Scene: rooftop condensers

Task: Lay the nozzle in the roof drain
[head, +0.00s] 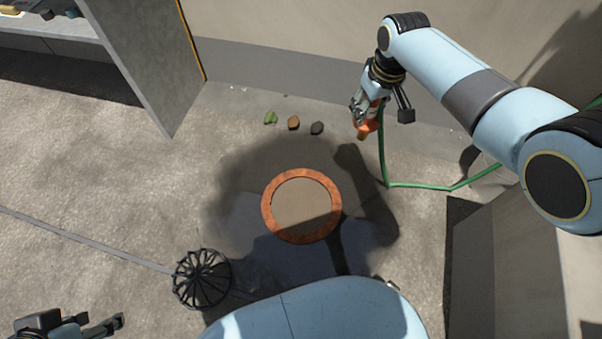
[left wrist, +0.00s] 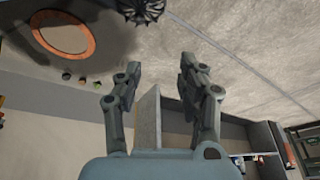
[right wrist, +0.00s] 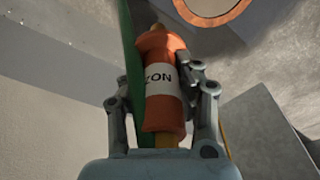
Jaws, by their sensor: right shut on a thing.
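The orange nozzle (right wrist: 162,105) with a white lettered band and brass ends is clamped between the fingers of my right gripper (right wrist: 165,88). In the head view the nozzle (head: 366,128) hangs tip down above the roof, to the upper right of the drain, with the green hose near it. The roof drain shows as a copper-coloured ring (head: 272,222) around a tan disc-like centre, set in a dark damp patch. It also shows in the left wrist view (left wrist: 38,33). My left gripper (head: 108,326) is at the lower left, open and empty.
A black domed wire strainer (head: 202,279) sits left of the drain. A green leaf (head: 270,118) and two small stones (head: 293,123) lie behind it. The green hose (head: 430,186) runs right along the floor. A grey panel (head: 155,65) stands upper left; a box-like unit (head: 500,255) stands right.

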